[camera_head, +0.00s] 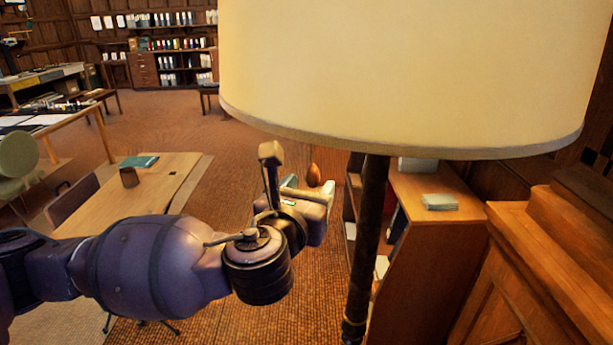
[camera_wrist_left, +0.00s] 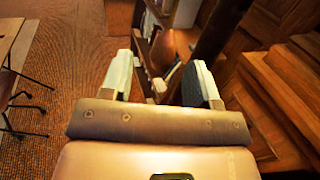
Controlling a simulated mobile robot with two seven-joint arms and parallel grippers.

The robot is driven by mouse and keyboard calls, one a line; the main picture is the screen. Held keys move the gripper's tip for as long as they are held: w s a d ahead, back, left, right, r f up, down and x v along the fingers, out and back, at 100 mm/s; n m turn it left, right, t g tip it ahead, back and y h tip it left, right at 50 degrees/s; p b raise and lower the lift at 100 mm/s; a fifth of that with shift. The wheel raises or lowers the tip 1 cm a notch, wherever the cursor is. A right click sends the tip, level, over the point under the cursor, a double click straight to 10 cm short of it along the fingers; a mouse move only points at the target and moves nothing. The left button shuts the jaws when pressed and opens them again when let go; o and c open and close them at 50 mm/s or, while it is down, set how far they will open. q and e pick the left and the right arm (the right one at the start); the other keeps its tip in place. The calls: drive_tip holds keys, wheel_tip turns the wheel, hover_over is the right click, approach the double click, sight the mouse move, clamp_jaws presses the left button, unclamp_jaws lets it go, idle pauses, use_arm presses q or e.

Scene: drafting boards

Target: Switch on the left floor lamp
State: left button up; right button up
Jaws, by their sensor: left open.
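The floor lamp has a large cream shade (camera_head: 400,70) across the top of the head view and a dark pole (camera_head: 367,230) below it. A brown egg-shaped pull knob (camera_head: 313,175) hangs under the shade, left of the pole. My left gripper (camera_head: 309,188) is open, with its fingers close to the knob. In the left wrist view the knob (camera_wrist_left: 162,50) appears between the two open fingers (camera_wrist_left: 163,72), with the pole at upper right. Neither finger visibly touches it; the exact depth gap is unclear. I cannot tell whether the bulb is lit. My right gripper is out of view.
A wooden shelf unit (camera_head: 437,235) with papers on top stands behind the pole. Wood panelling (camera_head: 540,270) fills the right. A light wooden table (camera_head: 165,180) with a green book (camera_head: 139,161) is at left. Open carpet lies between.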

use_arm(q)
drive_tip(key=v, duration=0.5)
drive_tip(key=shift+s+a+p, duration=0.1)
drive_tip(key=shift+s+p, duration=0.2)
drive_tip(key=shift+s, duration=0.1)
drive_tip(key=a+f+n+g+y+b, duration=0.15)
drive_tip(key=a+f+n, duration=0.25)
drive_tip(key=f+n, duration=0.75)
drive_tip(key=a+f+n+g, duration=0.2)
drive_tip(key=a+f+n, duration=0.2)
drive_tip(key=f+n, duration=0.75)
drive_tip(key=s+a+f+n+g+y, duration=0.1)
drive_tip(key=s+a+f+n+y, duration=0.1)
drive_tip(key=s+a+f+n, duration=0.5)
drive_tip(key=s+a+f+n+g+y, duration=0.1)
drive_tip(key=s+a+f+n+y, duration=0.2)
drive_tip(key=s+a+f+n, duration=0.5)
drive_tip(key=a+f+n, duration=0.1)
drive_tip(key=a+f, duration=0.2)
drive_tip(key=f, duration=0.1)
drive_tip(key=shift+s+f+b, duration=0.15)
drive_tip(key=shift+f+b, duration=0.25)
